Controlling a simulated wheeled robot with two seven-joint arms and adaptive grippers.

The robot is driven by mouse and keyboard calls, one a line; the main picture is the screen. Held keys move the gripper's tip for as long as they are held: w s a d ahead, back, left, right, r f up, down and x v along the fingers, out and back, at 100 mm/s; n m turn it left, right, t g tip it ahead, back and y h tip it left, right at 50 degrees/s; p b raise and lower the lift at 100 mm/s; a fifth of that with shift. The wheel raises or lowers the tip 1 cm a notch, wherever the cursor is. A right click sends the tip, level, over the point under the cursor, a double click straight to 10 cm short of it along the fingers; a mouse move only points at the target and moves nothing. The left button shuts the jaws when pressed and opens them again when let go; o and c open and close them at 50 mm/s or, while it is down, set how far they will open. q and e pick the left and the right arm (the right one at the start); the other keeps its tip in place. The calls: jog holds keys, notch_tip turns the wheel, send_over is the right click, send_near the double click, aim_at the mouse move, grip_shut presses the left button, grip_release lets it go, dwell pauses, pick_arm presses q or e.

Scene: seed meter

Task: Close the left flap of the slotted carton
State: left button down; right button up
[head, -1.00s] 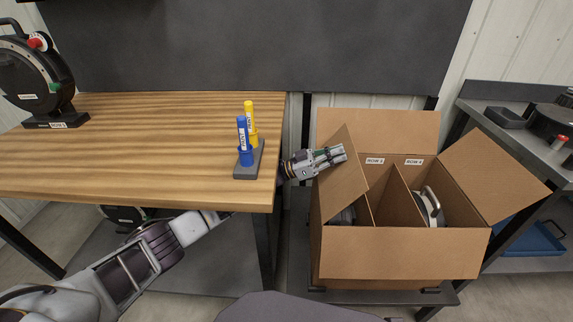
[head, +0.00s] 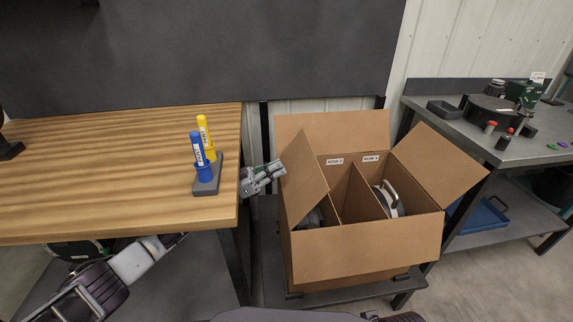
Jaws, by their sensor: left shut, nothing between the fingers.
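The slotted carton (head: 368,244) stands open on a low dark stand. Its left flap (head: 304,178) is tilted up and leans inward over the left slot, partly hiding that slot. The right flap (head: 438,163) is spread outward, and the back flap (head: 333,131) stands up. My left gripper (head: 279,172) is shut and empty, just left of the left flap near its upper back part; I cannot tell whether it touches. A small part of what looks like my right arm shows at the bottom edge; its gripper is not in view.
A divider splits the carton, and a round part with a handle (head: 388,198) sits in the right slot. Blue and yellow markers stand in a grey holder (head: 207,178) on the wooden table (head: 110,170). A grey bench (head: 476,140) with a blue tray (head: 482,217) below stands right.

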pick_arm(q)
jog(key=shift+v, duration=2.4)
